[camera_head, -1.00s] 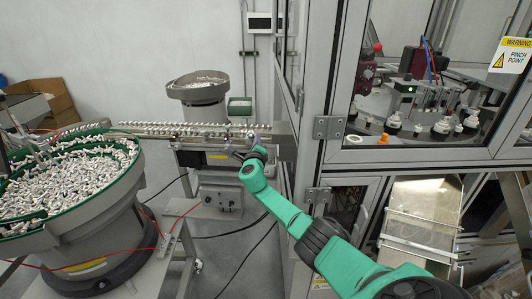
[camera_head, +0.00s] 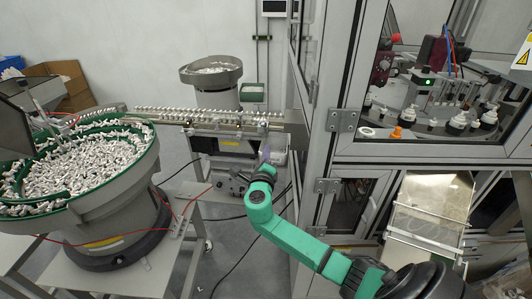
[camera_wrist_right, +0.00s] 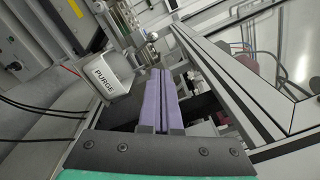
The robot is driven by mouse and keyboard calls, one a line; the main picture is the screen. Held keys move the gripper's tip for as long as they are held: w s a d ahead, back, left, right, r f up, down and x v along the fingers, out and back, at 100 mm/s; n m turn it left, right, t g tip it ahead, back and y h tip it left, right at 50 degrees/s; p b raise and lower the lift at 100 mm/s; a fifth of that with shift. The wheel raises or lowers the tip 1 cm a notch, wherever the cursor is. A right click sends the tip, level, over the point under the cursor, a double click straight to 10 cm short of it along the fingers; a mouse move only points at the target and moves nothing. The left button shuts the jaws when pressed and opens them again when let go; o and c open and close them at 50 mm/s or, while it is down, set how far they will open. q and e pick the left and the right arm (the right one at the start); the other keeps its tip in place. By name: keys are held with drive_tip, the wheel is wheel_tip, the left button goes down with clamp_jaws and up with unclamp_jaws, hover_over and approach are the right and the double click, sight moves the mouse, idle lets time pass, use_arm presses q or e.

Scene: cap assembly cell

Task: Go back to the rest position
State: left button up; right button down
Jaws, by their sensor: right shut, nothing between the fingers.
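My right arm comes in from the lower right in the head view, green with black joints. My right gripper (camera_head: 266,153) is small there, just below the right end of the feed rail (camera_head: 200,116), apart from it as far as I can tell. In the right wrist view its two purple fingers (camera_wrist_right: 158,98) lie side by side, shut, with nothing between them. My left gripper is in no view.
A bowl feeder (camera_head: 125,215) full of white parts stands at the left, a second bowl (camera_head: 211,73) behind. The machine enclosure (camera_head: 345,120) rises close at the right, with a metal chute (camera_head: 430,205). A white PURGE box (camera_wrist_right: 105,76) is near the fingers.

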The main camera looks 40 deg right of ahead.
drive_tip(key=shift+f, duration=0.1)
drive_tip(key=s+f+m+g+y+b, duration=0.15)
drive_tip(key=s+f+m, duration=0.3)
drive_tip(key=f, duration=0.75)
drive_tip(key=s+a+f+m+g+y, duration=0.1)
drive_tip(key=s+f+m+g+y, duration=0.3)
drive_tip(key=f, duration=0.8)
drive_tip(key=s+f+m+g+y+b, duration=0.1)
drive_tip(key=s+f+m, duration=0.3)
drive_tip(key=f, duration=0.8)
drive_tip(key=s+a+f+m+g+y+b, duration=0.1)
drive_tip(key=s+a+f+m+g, duration=0.1)
drive_tip(key=s+f+m, duration=0.6)
drive_tip(key=s+a+f+m+g+y+b, duration=0.1)
drive_tip(key=s+a+f+m, duration=0.4)
drive_tip(key=s, duration=0.9)
drive_tip(key=s+a+f+m+g+y+b, duration=0.1)
drive_tip(key=s+a+f+m+g+y, duration=0.2)
drive_tip(key=s+f+m, duration=0.7)
drive_tip(key=shift+s+a+f+m, duration=0.3)
drive_tip(key=shift+s+a+m, duration=0.15)
drive_tip(key=shift+s+m, duration=0.5)
drive_tip(key=shift+s+y, duration=0.1)
drive_tip(key=shift+y, duration=0.15)
